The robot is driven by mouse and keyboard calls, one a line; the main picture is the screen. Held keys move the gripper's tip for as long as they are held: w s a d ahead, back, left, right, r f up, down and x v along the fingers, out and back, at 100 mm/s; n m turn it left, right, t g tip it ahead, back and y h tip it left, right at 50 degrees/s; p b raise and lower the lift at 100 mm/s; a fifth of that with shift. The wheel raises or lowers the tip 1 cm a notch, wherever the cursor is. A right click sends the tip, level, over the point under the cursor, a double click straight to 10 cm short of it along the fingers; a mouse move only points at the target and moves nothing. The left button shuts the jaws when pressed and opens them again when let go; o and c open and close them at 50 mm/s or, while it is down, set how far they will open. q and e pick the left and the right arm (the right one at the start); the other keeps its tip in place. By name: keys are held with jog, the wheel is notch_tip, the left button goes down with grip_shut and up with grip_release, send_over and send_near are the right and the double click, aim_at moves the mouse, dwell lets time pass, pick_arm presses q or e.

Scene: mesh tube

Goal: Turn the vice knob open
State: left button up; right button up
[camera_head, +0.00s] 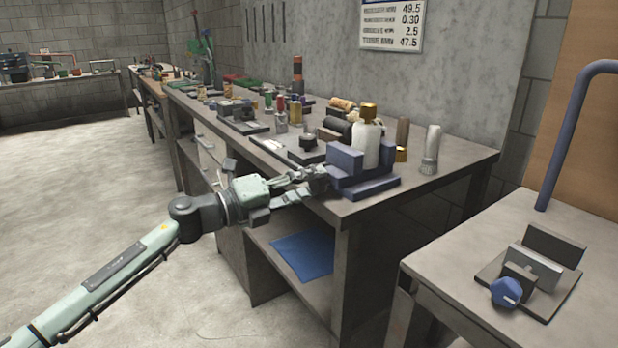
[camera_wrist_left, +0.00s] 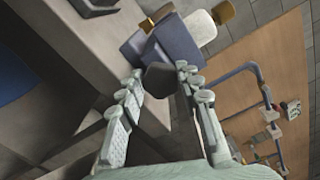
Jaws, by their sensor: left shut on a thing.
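A blue vice (camera_head: 362,187) stands at the front edge of the long workbench, and it also shows in the wrist view (camera_wrist_left: 178,38). A white bottle with a gold cap (camera_head: 367,145) stands upright between its jaws. A dark faceted knob (camera_wrist_left: 160,80) is at the vice's near side. My left gripper (camera_head: 318,180) reaches in from the left and is shut on this knob. In the wrist view its two fingers (camera_wrist_left: 158,78) sit on either side of the knob. My right gripper is not in view.
A second, grey vice with a blue knob (camera_head: 507,292) sits on the side table (camera_head: 455,265) at right. A white-tipped cylinder (camera_head: 431,150) stands right of the blue vice. Several tools and bottles crowd the bench to its left. A blue sheet (camera_head: 303,255) lies on the lower shelf.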

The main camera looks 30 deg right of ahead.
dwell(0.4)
pick_arm(q)
jog(key=o, duration=1.2)
jog(key=shift+c, duration=0.2)
jog(key=shift+a+f, duration=0.1)
jog(key=a, duration=0.7)
jog(key=shift+s+a, duration=0.35)
jog(key=shift+a, duration=0.05)
